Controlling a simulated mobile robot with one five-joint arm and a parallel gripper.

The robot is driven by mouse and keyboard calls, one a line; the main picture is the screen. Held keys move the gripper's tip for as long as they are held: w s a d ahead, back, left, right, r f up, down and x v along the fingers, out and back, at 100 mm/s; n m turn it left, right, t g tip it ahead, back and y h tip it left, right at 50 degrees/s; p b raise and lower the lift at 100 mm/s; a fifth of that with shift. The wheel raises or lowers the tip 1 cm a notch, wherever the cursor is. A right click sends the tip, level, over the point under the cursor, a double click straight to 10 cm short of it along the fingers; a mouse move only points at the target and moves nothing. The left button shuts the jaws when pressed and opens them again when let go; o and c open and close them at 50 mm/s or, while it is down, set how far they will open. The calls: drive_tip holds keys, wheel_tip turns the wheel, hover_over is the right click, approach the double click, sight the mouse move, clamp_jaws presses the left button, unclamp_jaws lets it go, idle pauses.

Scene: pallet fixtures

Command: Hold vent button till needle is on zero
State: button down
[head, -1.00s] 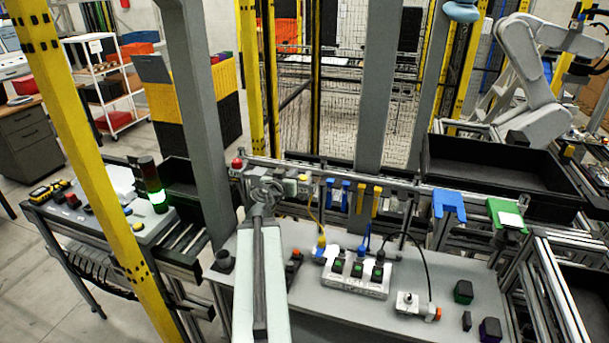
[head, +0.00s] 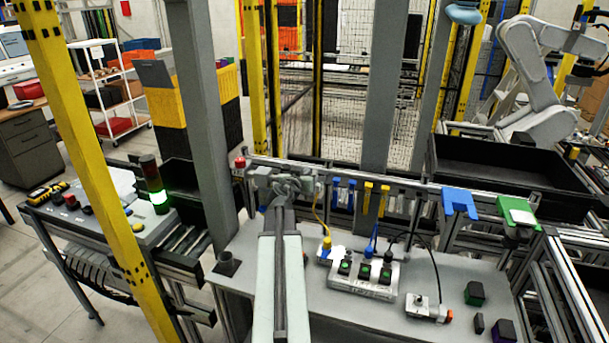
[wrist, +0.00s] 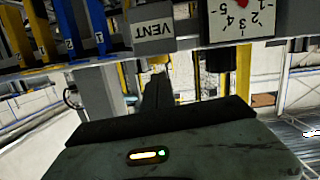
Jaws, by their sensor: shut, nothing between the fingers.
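In the wrist view, which is upside down, a grey box labelled VENT (wrist: 152,30) is at the top centre. A white gauge (wrist: 240,18) with black numbers sits to its right; only a piece of its red needle hub shows at the top edge, so the reading cannot be told. My gripper (wrist: 157,92) is shut and empty, its dark fingers pointing up at the VENT box's near edge. I cannot tell whether they touch it. The vent button itself is not clearly visible. In the head view, my gripper (head: 291,185) is at the rail, hiding what is behind it.
A red button (head: 239,162) is at the rail's left end. Blue and yellow hooks and a blue holder (head: 460,202) are further right. A white switch block (head: 362,279) with cables stands on the grey table (head: 350,318), right of my arm. A grey post (head: 203,120) stands left.

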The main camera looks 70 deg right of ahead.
drive_tip(key=shift+w+f, duration=0.15)
drive_tip(key=shift+f, duration=0.35)
drive_tip(key=shift+r, duration=0.1)
drive_tip(key=shift+f+b, duration=0.75)
drive_tip(key=shift+b, duration=0.05)
drive_tip(key=shift+a+f+b, duration=0.1)
drive_tip(key=shift+a+b, duration=0.2)
idle(2.9)
